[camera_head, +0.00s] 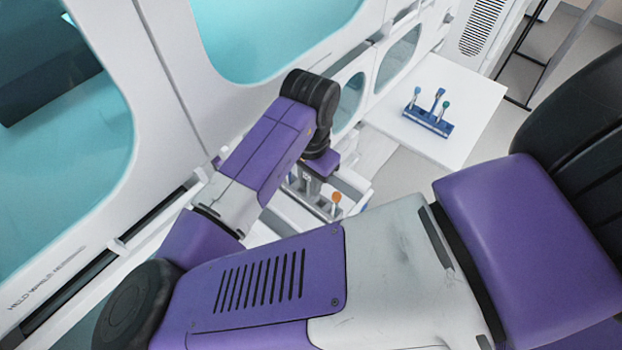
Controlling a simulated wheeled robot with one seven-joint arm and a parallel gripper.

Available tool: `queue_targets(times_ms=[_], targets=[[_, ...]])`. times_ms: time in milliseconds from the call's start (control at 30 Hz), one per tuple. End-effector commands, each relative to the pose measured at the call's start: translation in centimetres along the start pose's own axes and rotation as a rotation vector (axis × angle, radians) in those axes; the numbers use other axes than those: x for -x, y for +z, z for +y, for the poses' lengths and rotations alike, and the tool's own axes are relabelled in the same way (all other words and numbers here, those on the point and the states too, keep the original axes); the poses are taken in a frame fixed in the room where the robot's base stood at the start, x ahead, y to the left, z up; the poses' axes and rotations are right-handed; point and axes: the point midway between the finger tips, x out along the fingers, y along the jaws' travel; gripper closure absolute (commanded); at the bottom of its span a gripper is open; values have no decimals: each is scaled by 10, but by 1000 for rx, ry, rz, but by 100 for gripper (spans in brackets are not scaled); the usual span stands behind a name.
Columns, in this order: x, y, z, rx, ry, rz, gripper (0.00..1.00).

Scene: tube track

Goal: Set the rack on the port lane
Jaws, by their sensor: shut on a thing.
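My gripper (308,182) hangs below the dark wrist near the middle of the view, partly hidden by my own arm. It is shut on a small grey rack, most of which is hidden. An orange-topped tube (336,198) stands just right of the fingers, by the rack. White lane surfaces (352,182) lie below and beside the gripper. I cannot tell which is the port lane, or whether the rack touches the surface.
A blue rack (428,123) with several capped tubes stands upright on a white table (470,100) at the upper right. The table is otherwise bare. A white wall with large teal windows (275,35) runs along the left and back. Pale floor (402,175) shows below the table.

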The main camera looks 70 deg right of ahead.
Motion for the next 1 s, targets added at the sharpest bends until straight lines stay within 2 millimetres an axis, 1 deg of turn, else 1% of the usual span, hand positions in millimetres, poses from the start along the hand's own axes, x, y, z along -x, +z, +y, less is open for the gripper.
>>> queue_targets(times_ms=[333,633,1000], targets=[[-1,0,0,0,0,0,100],[-8,0,0,0,0,0,100],[-9,0,0,0,0,0,100]])
